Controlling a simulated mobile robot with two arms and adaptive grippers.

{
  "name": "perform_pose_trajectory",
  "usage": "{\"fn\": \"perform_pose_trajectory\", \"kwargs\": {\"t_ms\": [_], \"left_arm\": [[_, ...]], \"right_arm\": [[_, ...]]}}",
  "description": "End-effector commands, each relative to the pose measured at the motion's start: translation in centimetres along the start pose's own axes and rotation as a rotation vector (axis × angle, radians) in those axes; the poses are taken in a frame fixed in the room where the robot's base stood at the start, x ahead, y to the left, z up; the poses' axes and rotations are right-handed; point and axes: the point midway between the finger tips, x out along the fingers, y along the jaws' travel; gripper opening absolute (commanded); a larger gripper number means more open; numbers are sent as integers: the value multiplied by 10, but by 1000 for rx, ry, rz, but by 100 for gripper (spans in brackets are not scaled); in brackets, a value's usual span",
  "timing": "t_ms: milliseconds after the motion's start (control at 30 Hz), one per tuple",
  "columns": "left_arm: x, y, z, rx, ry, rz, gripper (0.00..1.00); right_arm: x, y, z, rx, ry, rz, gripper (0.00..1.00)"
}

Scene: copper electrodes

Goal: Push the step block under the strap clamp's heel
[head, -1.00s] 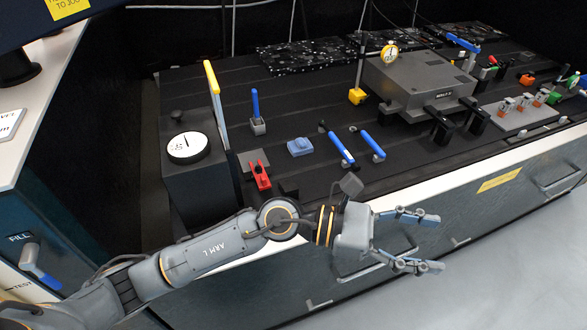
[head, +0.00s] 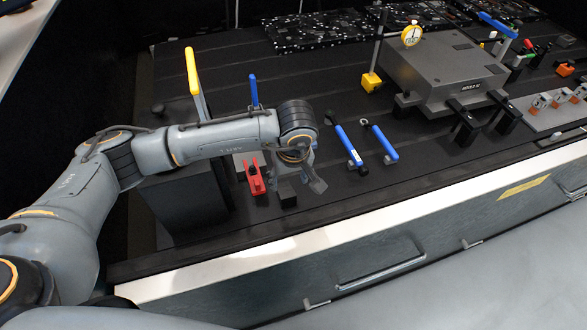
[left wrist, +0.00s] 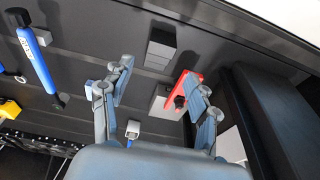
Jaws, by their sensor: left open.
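The strap clamp is likely the red piece (head: 254,178) on the dark bench, by a grey block. It also shows in the left wrist view (left wrist: 188,88), beside a light grey block (left wrist: 163,103). A dark stepped block (head: 287,194), apparently the step block, stands right of the red piece with a gap between them. In the left wrist view this stepped block (left wrist: 160,50) lies ahead of the fingers. My left gripper (left wrist: 158,73) is open and empty, pointing down above the bench by these pieces. In the head view my wrist partly hides it. My right gripper is out of view.
Two blue-handled tools (head: 348,145) (head: 384,142) lie right of my left gripper. A yellow-handled lever (head: 194,72) and a blue lever (head: 253,90) rise behind my forearm. A grey machine block (head: 445,72) stands farther right. Bare bench lies toward the front edge.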

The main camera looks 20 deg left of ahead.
Motion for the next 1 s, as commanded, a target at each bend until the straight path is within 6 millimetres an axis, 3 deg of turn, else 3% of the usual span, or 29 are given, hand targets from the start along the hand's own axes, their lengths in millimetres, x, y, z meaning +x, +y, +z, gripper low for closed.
{"fn": "perform_pose_trajectory", "kwargs": {"t_ms": [100, 267, 367, 500, 600, 633, 767, 1000], "left_arm": [[17, 0, 2, -1, -4, -1, 60], [37, 0, 2, -2, -3, 1, 60], [49, 1, 2, -1, -5, 1, 60], [65, 1, 2, -2, -4, 1, 60], [78, 1, 3, -1, -5, 2, 60], [73, 1, 1, -1, -3, 3, 60], [73, 1, 1, -1, -3, 3, 60], [77, 1, 1, -1, -2, 3, 60]], "right_arm": [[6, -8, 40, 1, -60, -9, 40], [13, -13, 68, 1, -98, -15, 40], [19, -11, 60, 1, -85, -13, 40], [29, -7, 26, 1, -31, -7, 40], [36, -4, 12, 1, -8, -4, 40], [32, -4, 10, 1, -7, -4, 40], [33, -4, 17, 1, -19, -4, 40], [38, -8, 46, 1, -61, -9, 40]]}}
